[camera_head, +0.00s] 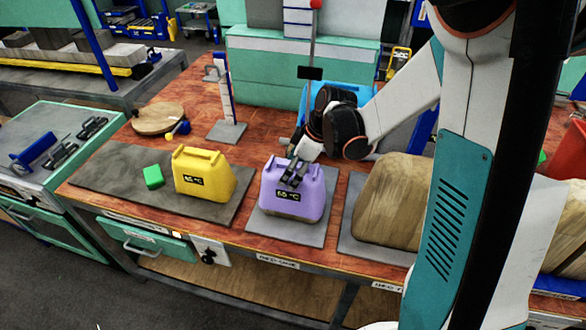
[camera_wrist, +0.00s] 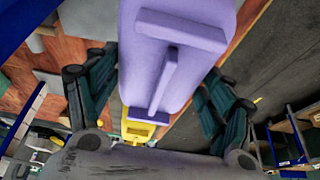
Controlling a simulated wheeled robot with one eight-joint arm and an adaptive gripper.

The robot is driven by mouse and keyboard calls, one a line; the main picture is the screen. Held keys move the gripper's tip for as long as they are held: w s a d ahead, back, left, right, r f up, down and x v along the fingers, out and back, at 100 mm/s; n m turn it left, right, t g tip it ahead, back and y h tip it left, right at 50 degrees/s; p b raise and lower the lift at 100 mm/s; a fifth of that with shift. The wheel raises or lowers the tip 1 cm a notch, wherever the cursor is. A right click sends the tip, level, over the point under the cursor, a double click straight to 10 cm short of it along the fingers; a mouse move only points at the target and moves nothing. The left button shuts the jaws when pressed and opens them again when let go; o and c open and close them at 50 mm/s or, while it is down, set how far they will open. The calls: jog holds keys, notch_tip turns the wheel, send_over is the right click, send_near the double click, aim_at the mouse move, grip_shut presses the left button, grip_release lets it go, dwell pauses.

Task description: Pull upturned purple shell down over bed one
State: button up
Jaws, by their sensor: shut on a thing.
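The purple shell (camera_head: 312,194) stands over the grey plate of bed one (camera_head: 325,236), with its dark "65 °C" display facing front. A narrow brownish strip shows along its bottom edge, so something lies beneath it; the rest is hidden. My gripper (camera_head: 291,177) reaches down from behind and is shut on the shell's top. In the wrist view the purple shell (camera_wrist: 190,75) fills the upper middle, with its raised handle bar running between the two dark fingers (camera_wrist: 157,105). I cannot tell whether the shell rests fully on the plate.
A yellow shell (camera_head: 203,173) and a green block (camera_head: 153,177) sit on a grey slab to the left. A large wooden block (camera_head: 385,205) stands on a plate close to the right. A post stand (camera_head: 227,131) and a round wooden board (camera_head: 158,118) are behind.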

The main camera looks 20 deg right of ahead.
jog(key=shift+f, duration=0.1)
jog(key=o, duration=1.5)
jog(key=v, duration=1.2)
